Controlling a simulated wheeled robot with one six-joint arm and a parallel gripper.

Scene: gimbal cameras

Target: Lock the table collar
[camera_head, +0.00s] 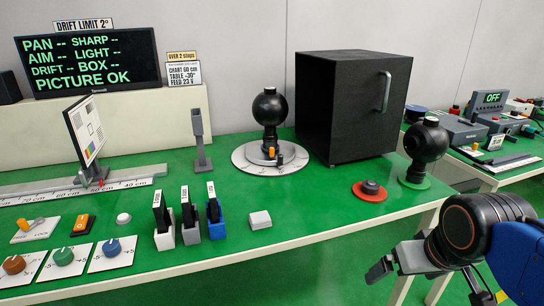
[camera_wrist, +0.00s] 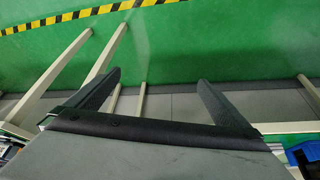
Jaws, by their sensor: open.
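A round graduated table (camera_head: 250,158) lies flat on the green bench in the head view. A black ball-shaped gimbal camera (camera_head: 270,108) stands on it. At the camera's foot are a small orange part (camera_head: 271,152) and a small dark knob (camera_head: 280,159); I cannot tell which is the collar or how it is set. My gripper (camera_head: 380,270) is at the lower right, in front of the bench and well apart from the table. In the wrist view its two fingers (camera_wrist: 150,90) are spread with nothing between them, above the green floor.
A black box with a handle (camera_head: 355,105) stands right of the table. A second ball camera (camera_head: 425,145) and a red disc with a dark knob (camera_head: 370,190) are near the right end. A chart (camera_head: 87,130) stands on the rail at left. Three upright slotted holders (camera_head: 190,215) stand near the front edge.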

